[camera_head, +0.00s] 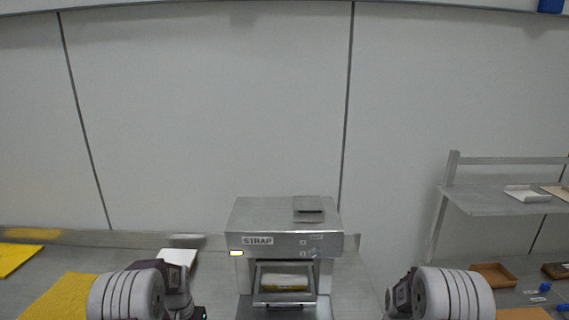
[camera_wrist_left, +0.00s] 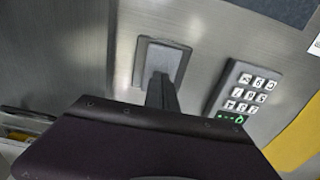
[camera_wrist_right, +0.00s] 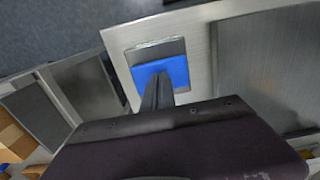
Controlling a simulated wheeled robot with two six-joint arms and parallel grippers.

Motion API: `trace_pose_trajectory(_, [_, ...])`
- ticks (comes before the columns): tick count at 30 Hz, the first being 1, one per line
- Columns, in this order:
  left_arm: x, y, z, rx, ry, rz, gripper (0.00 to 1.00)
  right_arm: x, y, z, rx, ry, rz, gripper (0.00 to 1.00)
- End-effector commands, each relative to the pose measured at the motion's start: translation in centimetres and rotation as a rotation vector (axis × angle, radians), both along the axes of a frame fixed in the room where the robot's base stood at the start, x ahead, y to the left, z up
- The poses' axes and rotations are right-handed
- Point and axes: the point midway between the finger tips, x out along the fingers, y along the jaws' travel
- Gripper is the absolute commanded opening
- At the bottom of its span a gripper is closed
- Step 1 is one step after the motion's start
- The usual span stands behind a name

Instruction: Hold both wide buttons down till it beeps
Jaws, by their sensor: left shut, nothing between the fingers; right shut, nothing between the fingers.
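In the left wrist view a wide grey button plate (camera_wrist_left: 153,55) is set in a metal panel. My left gripper (camera_wrist_left: 161,80) is shut and empty, its fingertips over the lower part of that plate. In the right wrist view a wide blue button (camera_wrist_right: 147,72) sits in a grey frame. My right gripper (camera_wrist_right: 158,82) is shut and empty, its tips over the blue face. I cannot tell whether either gripper presses its button. In the head view the strap machine (camera_head: 272,222) stands in the middle; both grippers and both buttons are out of sight there.
A keypad (camera_wrist_left: 243,92) with a small green light is close right of my left gripper. The machine has a lit yellowish lamp (camera_head: 237,253) and a packet (camera_head: 286,282) in its opening. A metal shelf (camera_head: 490,200) and brown trays (camera_head: 494,274) stand right; yellow sheets (camera_head: 62,298) lie left.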

Motion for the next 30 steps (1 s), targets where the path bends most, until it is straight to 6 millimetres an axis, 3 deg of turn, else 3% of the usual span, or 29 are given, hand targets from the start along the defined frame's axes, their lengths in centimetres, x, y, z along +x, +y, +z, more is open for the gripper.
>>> trace_pose_trajectory(30, [0.0, 0.0, -1.3, 0.000, 0.000, 0.000, 0.00, -0.1, 0.0, -0.9, 0.001, 0.003, 0.000, 0.00])
